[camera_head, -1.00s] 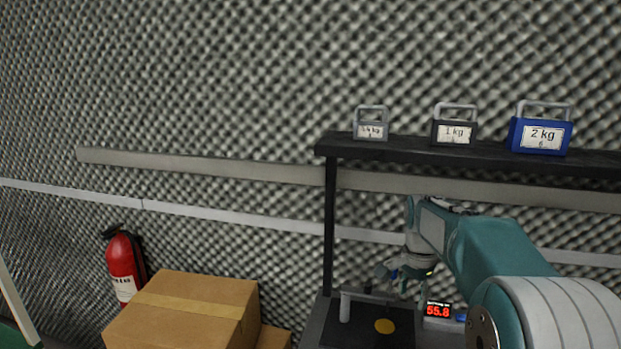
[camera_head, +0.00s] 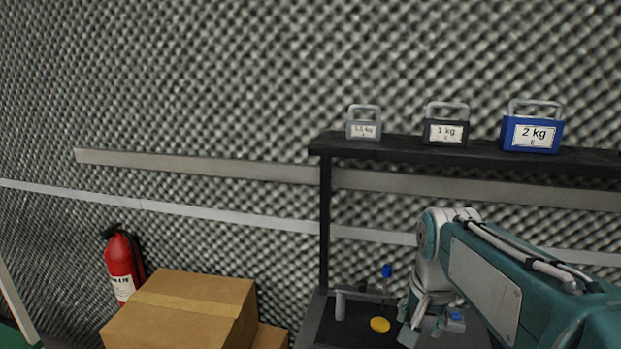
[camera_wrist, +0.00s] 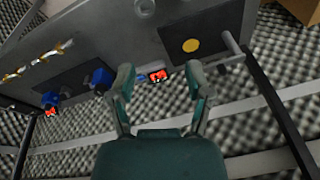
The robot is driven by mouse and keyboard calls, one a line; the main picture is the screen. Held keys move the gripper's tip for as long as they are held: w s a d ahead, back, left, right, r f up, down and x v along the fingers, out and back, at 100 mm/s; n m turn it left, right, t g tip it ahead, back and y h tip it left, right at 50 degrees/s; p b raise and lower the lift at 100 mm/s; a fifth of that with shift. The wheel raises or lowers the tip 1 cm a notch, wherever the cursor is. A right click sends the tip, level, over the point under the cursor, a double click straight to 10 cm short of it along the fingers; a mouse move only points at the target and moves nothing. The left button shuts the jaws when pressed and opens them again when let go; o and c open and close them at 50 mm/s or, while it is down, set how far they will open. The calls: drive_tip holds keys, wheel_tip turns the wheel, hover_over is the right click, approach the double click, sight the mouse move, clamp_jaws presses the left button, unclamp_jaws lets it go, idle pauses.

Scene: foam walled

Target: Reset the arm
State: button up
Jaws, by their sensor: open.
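My gripper (camera_head: 424,325) is at the end of my teal and grey arm, at the lower right of the head view, in front of the bench below the shelf. The wrist view shows its two fingers (camera_wrist: 160,82) spread apart with nothing between them. Beyond the fingers are the grey bench top (camera_wrist: 185,18) and a small display with red digits (camera_wrist: 157,76). The bench's dark mat with a yellow disc (camera_head: 380,324) and a grey post (camera_head: 340,305) lies left of my gripper in the head view. My arm hides part of the bench.
A black shelf (camera_head: 400,150) above the bench bears a small grey weight (camera_head: 363,128), a 1 kg weight (camera_head: 445,131) and a blue 2 kg weight (camera_head: 532,134). A cardboard box (camera_head: 180,310) and a fire extinguisher (camera_head: 122,268) stand at the left. The space before the upper wall is clear.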

drive_tip(key=s+a+f+n+t, duration=0.1)
drive_tip(key=s+n, duration=0.2)
drive_tip(key=s, duration=0.4)
drive_tip(key=s+a+f+n+t, duration=0.1)
drive_tip(key=s+f+n+t, duration=0.1)
drive_tip(key=s, duration=0.6)
drive_tip(key=shift+a+n, duration=0.4)
drive_tip(key=shift+n, duration=0.4)
drive_tip(key=shift+f, duration=0.1)
